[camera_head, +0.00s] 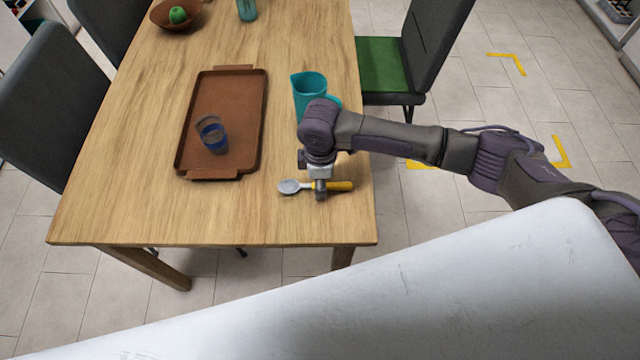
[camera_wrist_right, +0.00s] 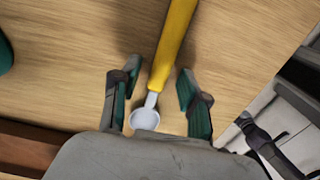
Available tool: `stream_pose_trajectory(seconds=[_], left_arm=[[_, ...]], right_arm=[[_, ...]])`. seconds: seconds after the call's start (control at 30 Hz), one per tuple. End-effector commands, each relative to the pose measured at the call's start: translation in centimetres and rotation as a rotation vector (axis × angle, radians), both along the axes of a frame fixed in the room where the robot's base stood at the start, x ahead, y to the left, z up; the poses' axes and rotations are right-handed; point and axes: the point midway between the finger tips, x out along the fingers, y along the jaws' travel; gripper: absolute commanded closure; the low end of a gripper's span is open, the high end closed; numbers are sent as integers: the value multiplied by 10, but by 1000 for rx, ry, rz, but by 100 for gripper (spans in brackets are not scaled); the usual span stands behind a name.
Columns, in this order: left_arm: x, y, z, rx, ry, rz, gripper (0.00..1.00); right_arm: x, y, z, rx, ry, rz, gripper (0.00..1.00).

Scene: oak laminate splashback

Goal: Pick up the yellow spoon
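The yellow spoon lies on the wooden table near its front right corner. In the head view its yellow handle (camera_head: 341,186) points right and its pale bowl (camera_head: 289,186) points left. My right gripper (camera_head: 320,191) is directly over the middle of the spoon and hides part of it. In the right wrist view the spoon (camera_wrist_right: 174,45) runs between the two open fingers of my right gripper (camera_wrist_right: 158,90), with a gap on each side. My left gripper is not in view.
A brown tray (camera_head: 190,145) with a blue glass (camera_head: 213,136) stands left of the spoon. A teal pitcher (camera_head: 308,90) stands behind my right gripper. A bowl (camera_head: 163,18) with a green apple is at the back. The front left of the table (camera_head: 130,215) is clear.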

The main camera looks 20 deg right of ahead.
Motion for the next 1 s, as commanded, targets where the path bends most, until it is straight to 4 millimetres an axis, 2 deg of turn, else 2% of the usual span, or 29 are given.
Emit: stream_pose_trajectory(seconds=[0.03, 0.23, 0.67, 0.77, 0.9, 1.0], left_arm=[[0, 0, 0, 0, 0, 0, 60], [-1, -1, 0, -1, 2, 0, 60], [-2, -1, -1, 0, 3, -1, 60], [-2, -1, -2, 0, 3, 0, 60], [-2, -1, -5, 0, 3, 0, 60], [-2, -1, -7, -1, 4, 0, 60]], right_arm=[[0, 0, 0, 0, 0, 0, 68], [0, 0, 0, 0, 0, 0, 100], [1, 0, 6, 1, -1, 0, 100], [1, 0, 16, 1, -3, 0, 100], [2, 1, 40, 3, -4, 0, 100], [0, -22, 52, -2, -2, -5, 100]])
